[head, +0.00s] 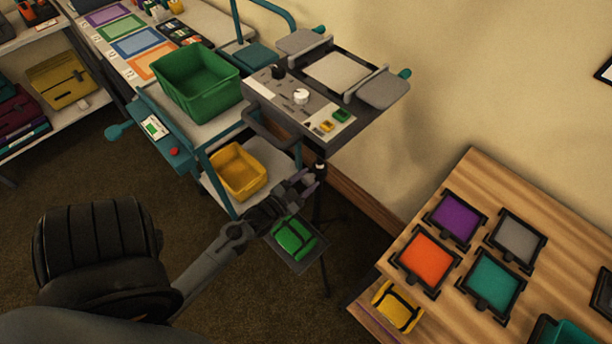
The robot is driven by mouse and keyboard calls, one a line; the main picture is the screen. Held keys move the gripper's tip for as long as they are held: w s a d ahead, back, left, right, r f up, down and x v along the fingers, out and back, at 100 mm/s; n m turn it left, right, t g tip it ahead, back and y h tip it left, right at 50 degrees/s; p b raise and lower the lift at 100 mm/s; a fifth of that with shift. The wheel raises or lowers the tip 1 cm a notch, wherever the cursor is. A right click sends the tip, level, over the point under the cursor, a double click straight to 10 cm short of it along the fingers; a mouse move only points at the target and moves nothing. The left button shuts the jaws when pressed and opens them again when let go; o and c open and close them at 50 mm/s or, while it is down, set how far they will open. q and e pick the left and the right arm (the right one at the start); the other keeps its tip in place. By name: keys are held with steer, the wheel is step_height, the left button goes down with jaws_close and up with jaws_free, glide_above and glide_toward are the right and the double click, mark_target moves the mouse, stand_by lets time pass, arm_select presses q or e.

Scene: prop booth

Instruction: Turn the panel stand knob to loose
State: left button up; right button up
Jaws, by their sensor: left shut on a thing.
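The panel stand (268,97) is a grey control panel with a black knob, a white knob and coloured buttons on top, carried on a thin dark pole with legs. My left gripper (307,184) is at the pole, below the panel. Its fingers are shut at the stand's knob, which is small and hidden by the fingers, so its turn position cannot be read. My right gripper is not in view.
A teal cart holds a green bin (200,88) and, lower, a yellow bin (238,171). A green pouch (294,238) lies on a small dark tray just below my gripper. A wooden table (484,174) with coloured framed tiles stands at the right.

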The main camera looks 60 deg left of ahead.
arm_select(q)
steer(key=n+p, duration=0.1)
steer(key=p, duration=0.1)
steer(key=n+p, duration=0.1)
steer(key=n, duration=0.1)
steer(key=shift+r+n+p, duration=0.25)
steer(key=shift+n+p, duration=0.05)
steer(key=shift+p, duration=0.05)
steer(key=shift+f+n+p, duration=0.15)
steer(key=shift+n+p, duration=0.6)
steer(key=shift+n, duration=0.25)
steer(key=shift+f+n+p, duration=0.1)
steer(key=shift+n+p, duration=0.65)
steer(key=shift+n, duration=0.25)
steer(key=shift+d, duration=0.1)
steer(key=shift+f, duration=0.1)
steer(key=o, duration=1)
steer(key=shift+o, duration=0.2)
steer(key=shift+s, duration=0.1)
steer(key=p+v, duration=0.1)
steer(key=v, duration=0.9)
steer(key=shift+s, duration=0.25)
steer(key=shift+d, duration=0.1)
